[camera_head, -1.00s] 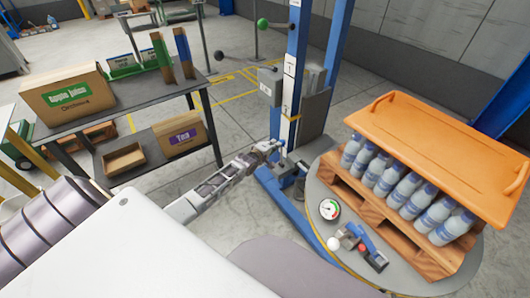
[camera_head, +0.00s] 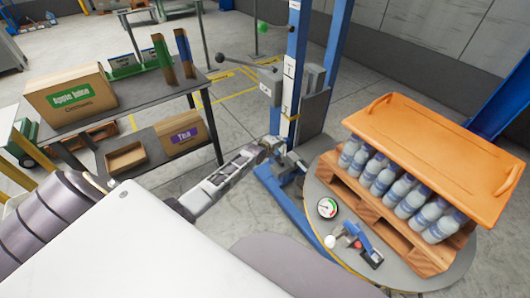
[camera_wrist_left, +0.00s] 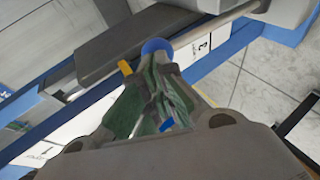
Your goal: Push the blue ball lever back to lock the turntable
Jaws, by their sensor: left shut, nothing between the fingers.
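The blue ball (camera_wrist_left: 157,47) of the lever shows in the left wrist view, at the tips of my left gripper's fingers. It appears to touch them or sit just beyond them; I cannot tell which. A metal rod (camera_wrist_left: 222,20) runs to the upper right near the ball. My left gripper (camera_wrist_left: 153,62) is shut and empty. In the head view, my left gripper (camera_head: 272,143) is at the foot of the blue post, beside the turntable (camera_head: 318,196), and the ball is too small or hidden to make out. My right gripper is not in view.
A wooden pallet (camera_head: 372,212) with several bottles (camera_head: 398,190) under an orange tray (camera_head: 432,155) stands on the turntable. A gauge (camera_head: 327,208) and a small tool (camera_head: 368,252) lie near its front edge. The blue post (camera_head: 297,70) rises behind my gripper. A shelf with boxes (camera_head: 72,100) is at left.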

